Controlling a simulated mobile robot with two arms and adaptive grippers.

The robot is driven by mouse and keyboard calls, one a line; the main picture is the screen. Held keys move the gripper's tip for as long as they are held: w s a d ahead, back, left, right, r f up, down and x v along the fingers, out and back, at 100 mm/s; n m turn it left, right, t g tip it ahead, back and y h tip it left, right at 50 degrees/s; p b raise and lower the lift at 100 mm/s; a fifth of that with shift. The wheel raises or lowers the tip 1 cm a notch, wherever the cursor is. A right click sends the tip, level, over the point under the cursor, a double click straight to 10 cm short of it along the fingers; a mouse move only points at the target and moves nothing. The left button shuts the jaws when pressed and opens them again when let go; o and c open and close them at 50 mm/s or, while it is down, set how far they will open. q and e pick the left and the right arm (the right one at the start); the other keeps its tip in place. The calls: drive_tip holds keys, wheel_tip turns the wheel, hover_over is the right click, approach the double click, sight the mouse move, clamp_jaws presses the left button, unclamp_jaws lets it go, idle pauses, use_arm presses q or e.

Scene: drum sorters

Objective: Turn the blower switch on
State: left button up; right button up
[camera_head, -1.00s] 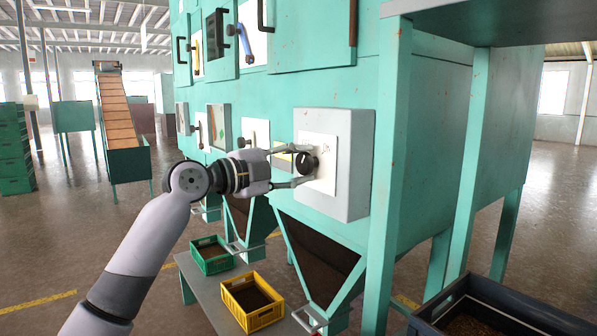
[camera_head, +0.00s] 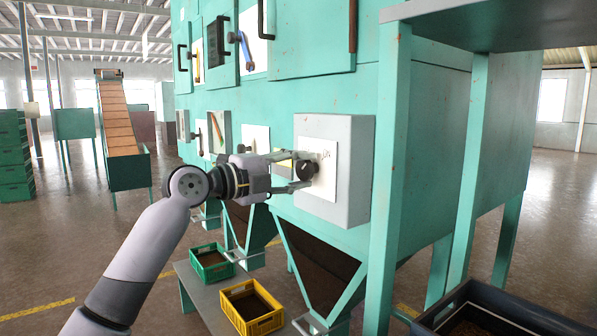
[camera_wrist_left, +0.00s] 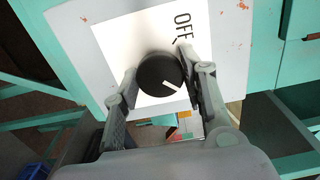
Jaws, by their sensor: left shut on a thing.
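The blower switch is a black round knob (camera_head: 308,170) on a white plate (camera_head: 322,152) fixed to a grey box (camera_head: 352,170) on the green machine. In the left wrist view the knob (camera_wrist_left: 160,74) shows a white pointer mark aimed down and to the right, away from the word OFF (camera_wrist_left: 182,25) on the plate. My left gripper (camera_head: 301,173) is shut on the knob, with one finger on each side of it; its fingers also flank the knob in the left wrist view (camera_wrist_left: 157,92). My right gripper is not in view.
Below the box are hopper chutes and a low bench with a green crate (camera_head: 211,263) and a yellow crate (camera_head: 252,307). A green machine leg (camera_head: 388,200) stands right of the box. A dark bin (camera_head: 500,310) is at the lower right. Open floor lies to the left.

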use_arm(q)
drive_tip(key=o, duration=1.2)
drive_tip(key=shift+c, duration=0.2)
drive_tip(key=v, duration=1.2)
